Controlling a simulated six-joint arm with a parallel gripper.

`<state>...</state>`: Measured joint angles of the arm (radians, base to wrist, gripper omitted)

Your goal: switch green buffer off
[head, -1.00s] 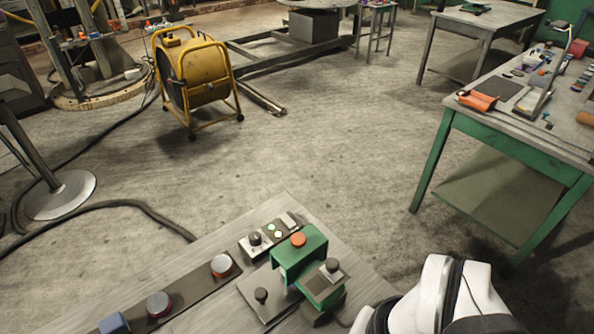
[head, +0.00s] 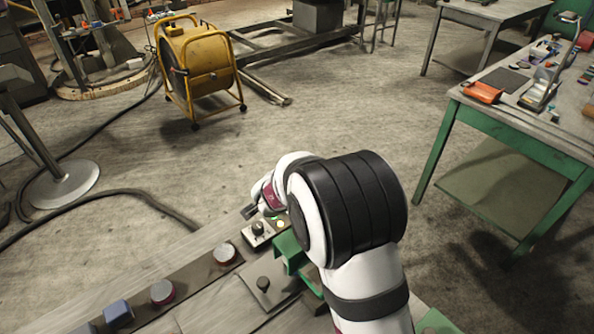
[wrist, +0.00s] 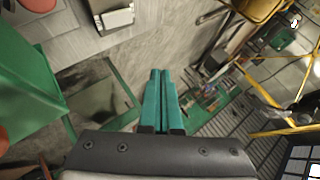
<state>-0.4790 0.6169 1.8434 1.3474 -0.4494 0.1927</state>
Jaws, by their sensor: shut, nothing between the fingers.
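A green housing (head: 288,250) stands on the bench at the front, partly hidden behind my arm. Its red top button, seen a second ago, is now covered. A small grey control box (head: 262,233) with a black knob (head: 258,228) and small indicator lights sits just behind and left of it. My gripper (head: 249,212) is beside this box in the picture; contact cannot be told. In the wrist view my teal fingers (wrist: 160,73) are together and empty. A large green surface (wrist: 28,90) fills the left side there, apart from the fingertips.
A black knob on a grey plate (head: 264,284), a round grey-topped button (head: 224,254), a red-sided button (head: 162,292) and a blue block (head: 118,313) line the bench. A green-legged table (head: 520,125) stands right; a yellow drum machine (head: 200,65) stands behind. Open floor lies between.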

